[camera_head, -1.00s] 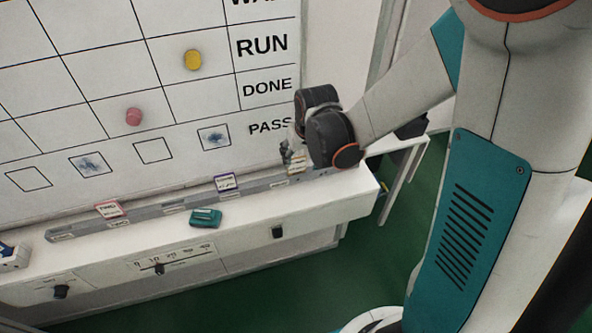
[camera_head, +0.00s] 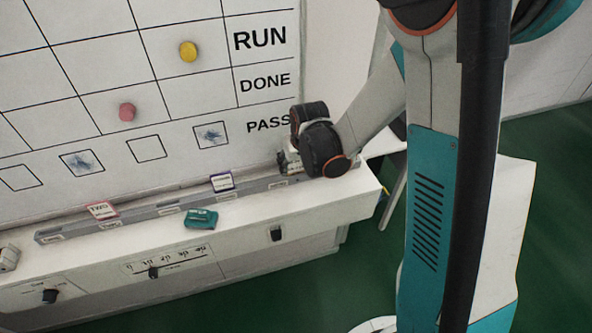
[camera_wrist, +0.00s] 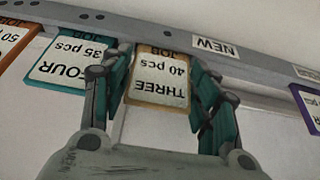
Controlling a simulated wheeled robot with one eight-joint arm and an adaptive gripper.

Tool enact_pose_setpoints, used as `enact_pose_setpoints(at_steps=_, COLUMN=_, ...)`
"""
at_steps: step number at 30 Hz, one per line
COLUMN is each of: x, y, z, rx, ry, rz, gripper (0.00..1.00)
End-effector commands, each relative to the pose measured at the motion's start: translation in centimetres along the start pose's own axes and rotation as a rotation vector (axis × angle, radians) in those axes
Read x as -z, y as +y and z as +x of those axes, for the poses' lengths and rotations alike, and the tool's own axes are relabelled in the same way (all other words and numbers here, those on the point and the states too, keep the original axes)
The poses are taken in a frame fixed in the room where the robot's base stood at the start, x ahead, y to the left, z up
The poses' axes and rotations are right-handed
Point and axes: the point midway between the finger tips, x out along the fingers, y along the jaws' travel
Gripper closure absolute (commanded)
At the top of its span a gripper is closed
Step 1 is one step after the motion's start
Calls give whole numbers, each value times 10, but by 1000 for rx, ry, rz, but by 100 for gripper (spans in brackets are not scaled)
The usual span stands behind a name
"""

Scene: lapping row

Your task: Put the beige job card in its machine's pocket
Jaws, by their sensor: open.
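The beige-edged job card (camera_wrist: 160,78), marked THREE and 40 pcs, shows upside down in the middle of the wrist view. It stands at the grey rail (camera_wrist: 262,62). My gripper (camera_wrist: 170,85) is open, with one teal finger on each side of the card; I cannot tell whether either touches it. In the head view my gripper (camera_head: 287,162) is at the right end of the rail and mostly hides the cards there. A NEW label (camera_wrist: 215,46) is on the rail beside the beige card. The rail also carries several small labels in the head view, too small to read.
A teal-edged card FOUR (camera_wrist: 72,62) stands close beside the left finger, with an orange-edged card (camera_wrist: 12,45) beyond. A purple-edged card (camera_head: 221,182) and red-edged card TWO (camera_head: 102,210) stand farther along. A teal block (camera_head: 201,218) lies on the white ledge (camera_head: 330,205).

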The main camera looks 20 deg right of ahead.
Motion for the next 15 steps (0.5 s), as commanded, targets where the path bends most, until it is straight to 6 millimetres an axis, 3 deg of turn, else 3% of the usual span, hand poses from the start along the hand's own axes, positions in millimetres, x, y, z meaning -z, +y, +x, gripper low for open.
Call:
enact_pose_setpoints(at_steps=1, x=0, y=0, z=0, rx=0, ry=0, rz=0, gripper=50)
enact_pose_setpoints(at_steps=4, x=0, y=0, z=0, rx=0, ry=0, rz=0, gripper=71)
enact_pose_setpoints(at_steps=15, x=1, y=0, z=-2, rx=0, ry=0, rz=0, gripper=71)
